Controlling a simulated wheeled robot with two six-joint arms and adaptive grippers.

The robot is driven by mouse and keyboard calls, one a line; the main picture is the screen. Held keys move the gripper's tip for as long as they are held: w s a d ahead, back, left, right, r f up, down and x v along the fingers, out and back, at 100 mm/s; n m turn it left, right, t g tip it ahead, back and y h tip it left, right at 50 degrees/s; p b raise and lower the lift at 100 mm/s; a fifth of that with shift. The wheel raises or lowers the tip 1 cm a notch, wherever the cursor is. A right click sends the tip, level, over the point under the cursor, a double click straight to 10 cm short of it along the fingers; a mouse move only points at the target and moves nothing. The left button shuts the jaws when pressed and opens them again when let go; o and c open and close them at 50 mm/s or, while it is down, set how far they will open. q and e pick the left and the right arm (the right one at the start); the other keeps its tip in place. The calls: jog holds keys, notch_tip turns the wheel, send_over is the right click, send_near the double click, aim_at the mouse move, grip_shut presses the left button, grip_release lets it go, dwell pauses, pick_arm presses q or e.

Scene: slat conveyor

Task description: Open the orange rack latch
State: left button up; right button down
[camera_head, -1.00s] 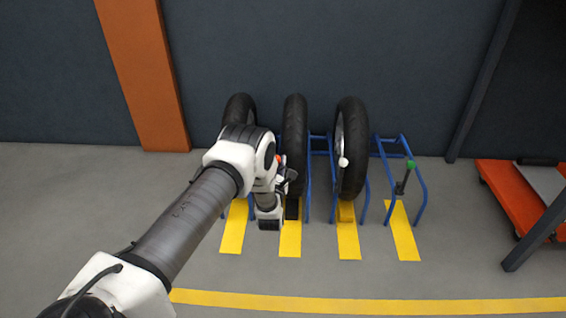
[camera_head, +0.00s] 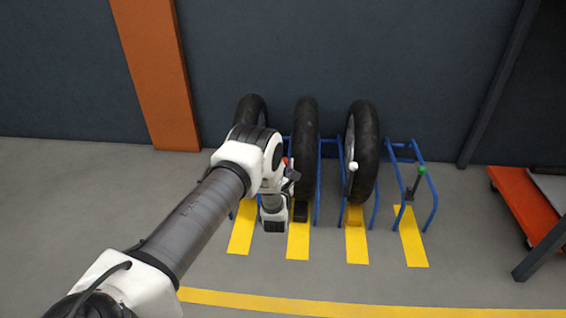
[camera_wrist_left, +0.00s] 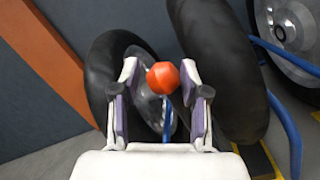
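The orange latch knob (camera_wrist_left: 163,77) is a round ball between the fingertips of my left gripper (camera_wrist_left: 160,80) in the left wrist view. The fingers are apart, one on each side of it. The right-hand fingertip is very close to the ball; I cannot tell if it touches. In the head view the knob (camera_head: 286,162) is a small orange-red spot beside my left gripper (camera_head: 291,177), partly hidden by my arm. The latch's lever below the knob is mostly hidden. The blue rack (camera_head: 427,190) stands on the floor against the wall. My right gripper is not in view.
Several black tyres stand in the rack, including the middle tyre (camera_head: 306,125) and the right tyre (camera_head: 366,150). A white knob (camera_head: 354,167) and a green knob (camera_head: 422,170) sit to the right. An orange cart (camera_head: 517,207) stands far right. The floor in front is clear.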

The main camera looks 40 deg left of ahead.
pick_arm(q)
jog(key=v, duration=1.2)
